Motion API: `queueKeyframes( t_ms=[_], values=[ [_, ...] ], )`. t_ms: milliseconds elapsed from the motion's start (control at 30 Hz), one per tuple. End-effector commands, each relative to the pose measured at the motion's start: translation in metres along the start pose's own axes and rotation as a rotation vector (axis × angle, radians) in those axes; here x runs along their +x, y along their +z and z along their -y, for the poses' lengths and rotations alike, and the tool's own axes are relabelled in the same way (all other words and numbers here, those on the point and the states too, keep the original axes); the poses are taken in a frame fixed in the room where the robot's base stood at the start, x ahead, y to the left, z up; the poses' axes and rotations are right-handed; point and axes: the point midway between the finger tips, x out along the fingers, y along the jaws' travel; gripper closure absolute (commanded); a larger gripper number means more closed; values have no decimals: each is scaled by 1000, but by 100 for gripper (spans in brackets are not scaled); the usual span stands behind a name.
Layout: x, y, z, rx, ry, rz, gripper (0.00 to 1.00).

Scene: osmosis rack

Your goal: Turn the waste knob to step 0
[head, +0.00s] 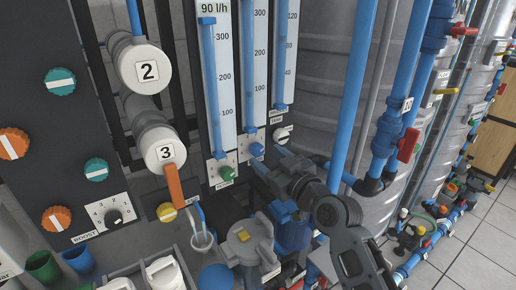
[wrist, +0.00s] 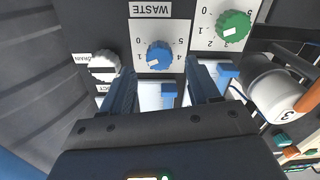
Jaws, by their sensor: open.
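The waste knob (wrist: 158,55) is blue and sits on a white plate marked WASTE with numbers around it. The wrist view shows the plate upside down. Its pale pointer mark points to the lower left, by the 1. In the head view the blue knob (head: 257,150) is at the foot of the middle flow tube. My gripper (wrist: 164,86) is open and empty; its two blue fingers reach toward the panel on either side of the knob's line, short of the knob. It also shows in the head view (head: 266,163), just in front of the knob.
A green knob (wrist: 233,26) with its own scale and a white knob (wrist: 103,66) flank the waste knob. A white cylinder end marked 3 (head: 164,153) with an orange handle stands to the left. Blue pipes (head: 351,85) run down on the right.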

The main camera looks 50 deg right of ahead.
Motion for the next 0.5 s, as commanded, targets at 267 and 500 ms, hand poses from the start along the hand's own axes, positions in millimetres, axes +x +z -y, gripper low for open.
queueKeyframes(
  t_ms=[267, 500],
  values=[
    [37, -1, -1, 0, 1, 0, 39],
    [46, 0, 0, 0, 1, 0, 39]
  ],
)
